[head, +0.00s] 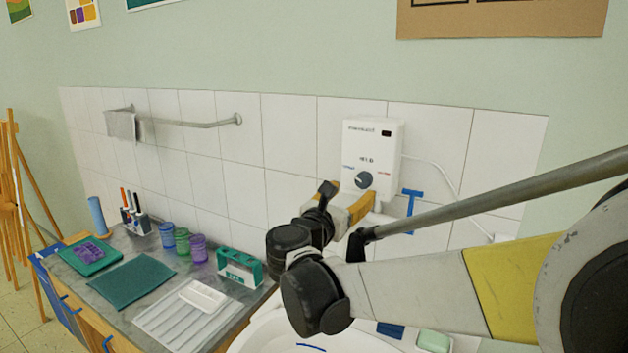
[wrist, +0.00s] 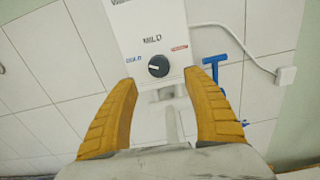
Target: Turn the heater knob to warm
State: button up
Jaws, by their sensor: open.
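The white wall heater (head: 376,150) hangs on the tiles above the sink. Its round black knob (head: 363,180) is low on its front, and it also shows in the wrist view (wrist: 158,66). A dark word, apparently MILD, stands above the knob, a blue word at its left and a red word at its right. The knob's pointer setting is too small to read surely. My gripper (wrist: 160,77) is open and empty, its yellow fingers below and to either side of the knob in the wrist view, not visibly touching it.
A blue squeegee-like tool (head: 411,203) hangs right of the heater, near a white cable. A white sink (head: 262,334) lies below. The counter (head: 150,245) at left holds cups, a green caddy (head: 239,267) and trays. A grey rail (head: 190,122) is on the wall.

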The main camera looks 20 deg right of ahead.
aim_at(362, 183)
jog(key=b+x, duration=0.1)
jog(key=x, duration=0.6)
jog(key=shift+w+d+f, duration=0.15)
jog(key=shift+w+d, duration=0.05)
jog(key=shift+w, duration=0.1)
jog(key=c, duration=1.2)
